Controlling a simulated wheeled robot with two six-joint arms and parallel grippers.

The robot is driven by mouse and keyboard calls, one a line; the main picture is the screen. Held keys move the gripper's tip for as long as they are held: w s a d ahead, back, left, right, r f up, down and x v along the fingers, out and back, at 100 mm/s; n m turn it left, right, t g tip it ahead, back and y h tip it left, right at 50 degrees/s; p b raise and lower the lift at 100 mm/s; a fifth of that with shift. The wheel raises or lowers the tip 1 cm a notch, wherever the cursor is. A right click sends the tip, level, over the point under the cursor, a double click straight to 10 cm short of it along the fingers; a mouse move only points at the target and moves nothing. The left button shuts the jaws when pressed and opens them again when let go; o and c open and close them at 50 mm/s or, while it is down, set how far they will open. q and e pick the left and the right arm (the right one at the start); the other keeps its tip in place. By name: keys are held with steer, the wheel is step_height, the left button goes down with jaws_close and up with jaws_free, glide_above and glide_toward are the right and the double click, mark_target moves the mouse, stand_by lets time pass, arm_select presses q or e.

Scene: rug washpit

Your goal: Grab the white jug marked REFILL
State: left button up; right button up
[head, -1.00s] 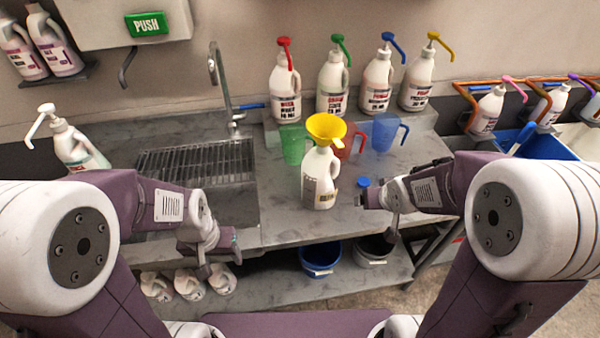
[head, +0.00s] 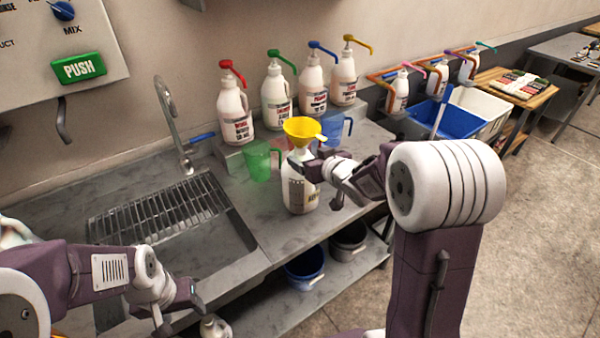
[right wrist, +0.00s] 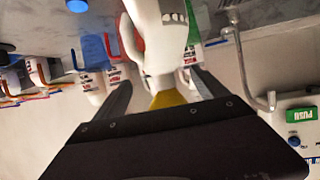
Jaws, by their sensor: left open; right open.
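The white jug (head: 298,190) stands upright on the steel counter, with a yellow funnel (head: 304,128) in its top. Its label is too small and partly covered to read. My right gripper (head: 324,183) is at the jug's right side, open. In the right wrist view the jug (right wrist: 158,30) appears upside down, between and beyond the open fingers (right wrist: 162,85); I cannot tell whether they touch it. My left gripper (head: 186,305) is open and empty in front of the sink, away from the jug.
Green (head: 258,160) and blue (head: 336,126) measuring jugs, and a mostly hidden red one, stand close behind the jug. Several pump bottles (head: 236,115) line the back shelf. The sink (head: 165,215) is left. Blue (head: 305,266) and dark (head: 348,240) buckets sit below.

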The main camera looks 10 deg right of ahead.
mark_target(302, 155)
steer(key=shift+w+a, duration=0.1)
steer(key=shift+a, duration=0.3)
steer(key=x, duration=0.5)
steer(key=shift+w+d+f+p, duration=0.1)
steer(key=shift+d+f+p, duration=0.05)
steer(key=shift+p, duration=0.15)
steer(key=shift+a, duration=0.2)
steer(key=shift+c, duration=0.5)
steer(key=shift+d, duration=0.1)
steer(key=c, duration=1.5)
steer(key=shift+s, duration=0.25)
jaws_close()
